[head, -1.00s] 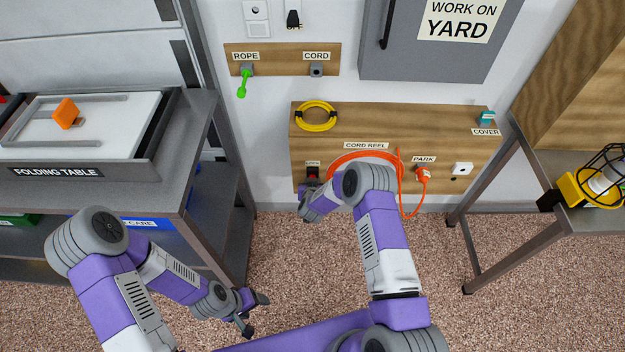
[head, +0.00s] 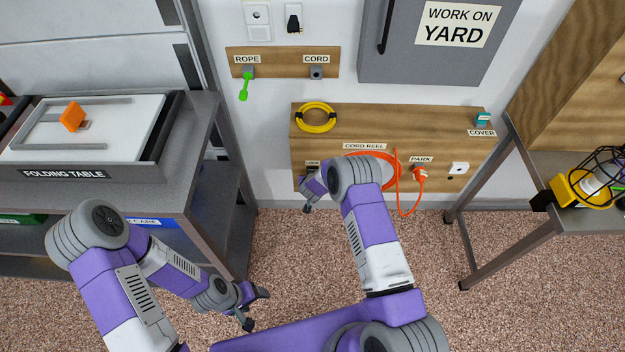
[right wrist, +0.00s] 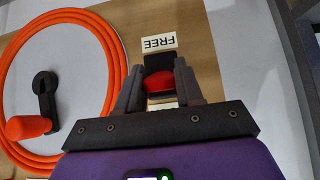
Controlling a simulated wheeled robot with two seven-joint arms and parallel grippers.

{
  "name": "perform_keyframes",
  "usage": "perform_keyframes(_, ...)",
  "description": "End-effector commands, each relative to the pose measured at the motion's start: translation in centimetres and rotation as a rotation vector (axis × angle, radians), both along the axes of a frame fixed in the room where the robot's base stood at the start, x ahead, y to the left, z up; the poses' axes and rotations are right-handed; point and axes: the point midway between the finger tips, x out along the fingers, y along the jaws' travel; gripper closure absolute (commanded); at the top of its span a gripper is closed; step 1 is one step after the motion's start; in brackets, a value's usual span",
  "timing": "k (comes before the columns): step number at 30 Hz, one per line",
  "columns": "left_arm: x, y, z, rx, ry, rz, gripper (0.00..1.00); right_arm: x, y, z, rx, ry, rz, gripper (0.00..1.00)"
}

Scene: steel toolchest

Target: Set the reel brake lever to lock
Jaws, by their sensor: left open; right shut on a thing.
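The red brake lever knob (right wrist: 160,83) shows in the right wrist view between the two fingers of my right gripper (right wrist: 160,92), which is shut on it. A black part of the lever mount (right wrist: 158,62) and an upside-down FREE label (right wrist: 158,42) lie beyond the knob. Another pale label beneath the knob is mostly hidden. In the head view a small label, likely LOCK (head: 313,163), is on the wooden reel box (head: 430,125); my right wrist covers the lever there. My left gripper (head: 256,309) is open and empty, low above the floor.
The orange cord reel (right wrist: 62,22) with its black crank and orange handle (right wrist: 28,127) is beside the lever. An orange plug (head: 419,174) sits under PARK. Open carpet lies between.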

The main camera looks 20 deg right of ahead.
Motion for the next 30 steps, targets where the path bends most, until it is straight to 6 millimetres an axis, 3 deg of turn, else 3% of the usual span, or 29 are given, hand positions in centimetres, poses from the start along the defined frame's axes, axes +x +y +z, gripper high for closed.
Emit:
perform_keyframes(2, 0.0, 0.0, 0.0, 0.000, 0.000, 0.000, 0.31, -0.3, 0.1, -0.4, 0.003, 0.009, 0.001, 0.94)
perform_keyframes(3, 0.0, 0.0, 0.0, 0.000, 0.000, 0.000, 0.31, -0.3, 0.1, -0.4, 0.003, 0.009, 0.001, 0.61)
perform_keyframes(8, 0.0, 0.0, 0.0, 0.000, 0.000, 0.000, 0.31, -0.2, 0.1, -0.3, 0.003, 0.007, 0.001, 0.38)
perform_keyframes(19, 0.0, 0.0, 0.2, 0.000, 0.000, 0.000, 0.31, -0.4, 0.1, 0.4, 0.001, 0.002, 0.001, 0.38)
perform_keyframes(30, 0.0, 0.0, 1.7, 0.000, 0.000, 0.000, 0.31, -3.7, 1.1, 4.3, 0.002, 0.004, 0.002, 0.38)
